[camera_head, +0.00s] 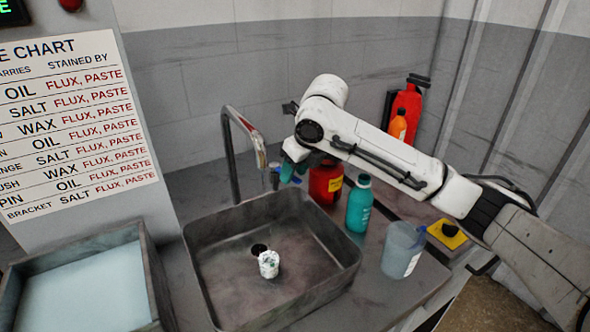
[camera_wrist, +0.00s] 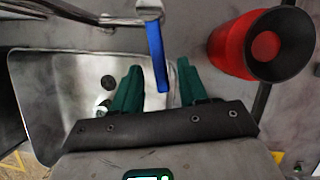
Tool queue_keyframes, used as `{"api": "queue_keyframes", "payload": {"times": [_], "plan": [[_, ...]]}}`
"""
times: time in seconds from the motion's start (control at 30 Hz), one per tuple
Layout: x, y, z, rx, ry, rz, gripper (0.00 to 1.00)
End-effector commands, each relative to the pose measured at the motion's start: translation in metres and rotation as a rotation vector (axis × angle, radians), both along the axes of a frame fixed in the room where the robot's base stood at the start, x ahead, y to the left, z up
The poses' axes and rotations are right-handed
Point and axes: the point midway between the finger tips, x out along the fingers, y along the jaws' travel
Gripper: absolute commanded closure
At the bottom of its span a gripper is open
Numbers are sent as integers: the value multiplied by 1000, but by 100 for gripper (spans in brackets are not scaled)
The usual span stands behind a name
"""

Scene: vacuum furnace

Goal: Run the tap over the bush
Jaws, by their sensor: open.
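The bush (camera_head: 268,264) is a small whitish, mottled cylinder standing in the grey sink (camera_head: 215,290), beside the dark drain hole. It also shows, partly hidden by a finger, in the wrist view (camera_wrist: 102,106). The tap (camera_head: 229,150) is a grey gooseneck behind the sink, its spout reaching over the basin's back part. I see no stream of water. A blue lever (camera_wrist: 157,62) hangs from a metal fitting in the wrist view. My gripper (camera_head: 289,174) is open at the sink's back right; its green fingers (camera_wrist: 158,75) stand on either side of the lever, apart from it.
A red container (camera_head: 326,182) with a black funnel-like top stands close right of my gripper. A teal bottle (camera_head: 359,205) and a translucent jug (camera_head: 402,250) stand right of the sink. A tray of pale blue liquid (camera_head: 150,268) lies left, below a wall chart (camera_head: 75,125).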

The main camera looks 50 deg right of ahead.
Motion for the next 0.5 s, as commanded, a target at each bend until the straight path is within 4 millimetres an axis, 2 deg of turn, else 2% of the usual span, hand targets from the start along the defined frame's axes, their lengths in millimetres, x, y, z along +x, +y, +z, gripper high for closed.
{"api": "queue_keyframes", "payload": {"times": [0.27,0.5], "plan": [[-2,0,5,-1,-1,-1,57],[-16,0,41,-1,-2,1,57]]}}
